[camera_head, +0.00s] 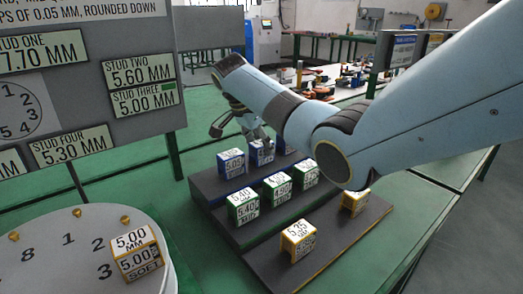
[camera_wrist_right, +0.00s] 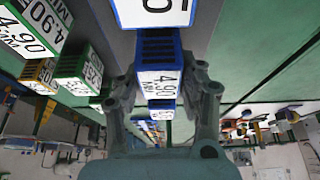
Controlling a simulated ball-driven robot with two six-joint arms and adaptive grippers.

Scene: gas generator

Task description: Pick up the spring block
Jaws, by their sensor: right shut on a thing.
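Small labelled spring blocks with blue, green and yellow frames stand on a dark stepped rack (camera_head: 335,250) in the head view. My right gripper (camera_head: 246,133) is at the rack's back row, by a blue-framed block (camera_head: 262,153). In the wrist view, my right gripper (camera_wrist_right: 163,100) has its fingers on both sides of a blue block (camera_wrist_right: 158,72) labelled 4.90 and is shut on it. Its lower part is partly hidden by the gripper. Another blue block (camera_head: 231,163) stands beside it to the left. My left gripper is not in view.
Green-framed blocks (camera_head: 243,205) stand in the middle row; yellow-framed blocks (camera_head: 298,241) stand in front. A round numbered dial (camera_head: 60,262) at lower left carries a yellow-framed block (camera_head: 136,252) labelled 5.00. A grey board (camera_head: 150,50) with stud sizes stands behind the dial.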

